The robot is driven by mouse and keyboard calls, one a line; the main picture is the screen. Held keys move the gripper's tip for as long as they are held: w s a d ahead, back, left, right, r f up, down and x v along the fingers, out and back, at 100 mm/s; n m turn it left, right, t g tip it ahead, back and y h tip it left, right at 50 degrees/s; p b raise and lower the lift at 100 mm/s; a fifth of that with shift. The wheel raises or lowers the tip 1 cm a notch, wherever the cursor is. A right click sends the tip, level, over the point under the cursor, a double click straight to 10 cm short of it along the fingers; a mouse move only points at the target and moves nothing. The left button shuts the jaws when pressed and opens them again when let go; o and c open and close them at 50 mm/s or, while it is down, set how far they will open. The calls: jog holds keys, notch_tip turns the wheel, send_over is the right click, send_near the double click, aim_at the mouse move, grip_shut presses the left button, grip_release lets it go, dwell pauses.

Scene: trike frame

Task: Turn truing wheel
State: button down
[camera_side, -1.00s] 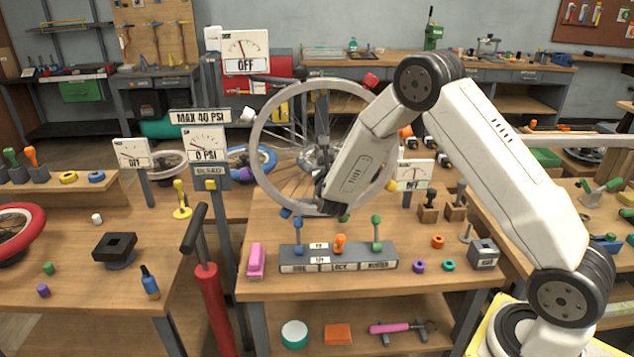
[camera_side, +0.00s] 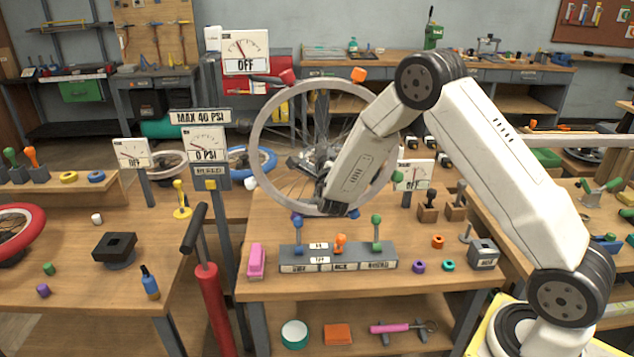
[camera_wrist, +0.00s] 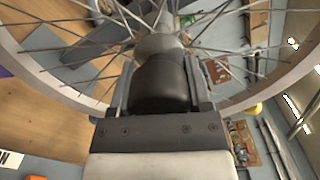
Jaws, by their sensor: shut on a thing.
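The truing wheel (camera_side: 256,145) stands upright over the middle bench, a grey spoked rim with several coloured pegs around it. A red peg (camera_side: 288,76) is at its upper left and an orange peg (camera_side: 358,74) at its upper right. In the wrist view, the wheel rim (camera_wrist: 36,82) curves around the hub (camera_wrist: 160,45). My gripper (camera_wrist: 161,72) is shut on a dark round knob (camera_wrist: 162,88) in front of the hub, one finger on each side. In the side view my arm covers the wheel's lower right and hides most of the grip.
A grey block with coloured levers (camera_side: 338,258) stands on the bench below the wheel. A pink block (camera_side: 256,260) sits to its left.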

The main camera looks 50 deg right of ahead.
jog(key=shift+n, duration=2)
grip_release()
jog(key=shift+s+a, duration=0.1)
jog(key=shift+a, duration=0.05)
jog(key=shift+v, duration=3.75)
jog(key=shift+s+r, duration=0.1)
